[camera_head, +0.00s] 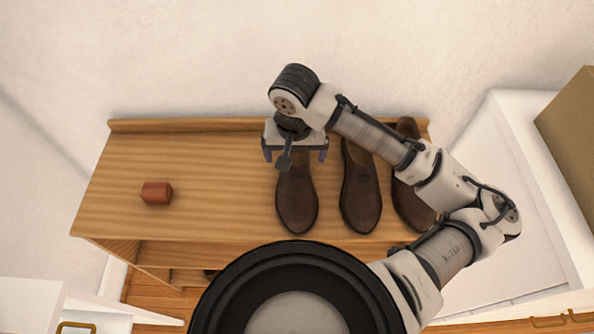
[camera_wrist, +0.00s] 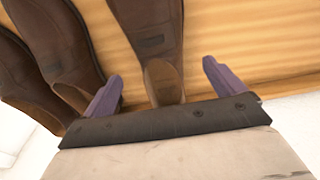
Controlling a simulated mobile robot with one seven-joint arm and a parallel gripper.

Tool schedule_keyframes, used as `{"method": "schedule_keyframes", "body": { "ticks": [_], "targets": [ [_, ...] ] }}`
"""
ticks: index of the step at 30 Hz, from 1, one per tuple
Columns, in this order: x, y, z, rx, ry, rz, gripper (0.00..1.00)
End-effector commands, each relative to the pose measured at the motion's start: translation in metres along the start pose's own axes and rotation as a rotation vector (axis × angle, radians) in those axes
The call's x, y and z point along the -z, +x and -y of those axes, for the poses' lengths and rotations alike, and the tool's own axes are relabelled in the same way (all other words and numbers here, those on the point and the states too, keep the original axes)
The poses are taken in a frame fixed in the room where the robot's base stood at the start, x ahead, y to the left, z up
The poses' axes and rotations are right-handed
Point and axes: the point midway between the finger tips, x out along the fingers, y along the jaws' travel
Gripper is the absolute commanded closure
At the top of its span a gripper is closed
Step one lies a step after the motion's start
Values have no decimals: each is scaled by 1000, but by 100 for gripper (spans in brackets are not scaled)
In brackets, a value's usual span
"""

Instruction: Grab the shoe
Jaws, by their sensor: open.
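Three brown leather shoes stand side by side on a wooden shelf unit. The left shoe (camera_head: 297,203) is under my gripper (camera_head: 296,154), which hides its heel in the head view. The middle shoe (camera_head: 360,190) is just right of it, and the right shoe (camera_head: 412,203) is partly behind my arm. In the wrist view, my gripper (camera_wrist: 164,92) is open, with its purple fingers on either side of the left shoe's heel end (camera_wrist: 163,80). I cannot tell whether the fingers touch it. The two other shoes (camera_wrist: 58,45) lie to the left there.
A small red-brown block (camera_head: 157,193) sits on the left of the wooden top (camera_head: 220,180). The top between block and shoes is clear. A wall stands behind the shelf. A cardboard box (camera_head: 572,125) is at the far right.

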Motion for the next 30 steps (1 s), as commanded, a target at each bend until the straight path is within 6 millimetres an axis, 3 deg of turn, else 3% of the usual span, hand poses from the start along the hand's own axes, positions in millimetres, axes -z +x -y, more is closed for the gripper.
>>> {"method": "schedule_keyframes", "body": {
  "ticks": [12,21,30],
  "targets": [
    [-5,46,-4,0,1,1,5],
    [-5,52,-4,1,0,-1,5],
    [-5,51,-4,1,0,-1,45]
  ]
}}
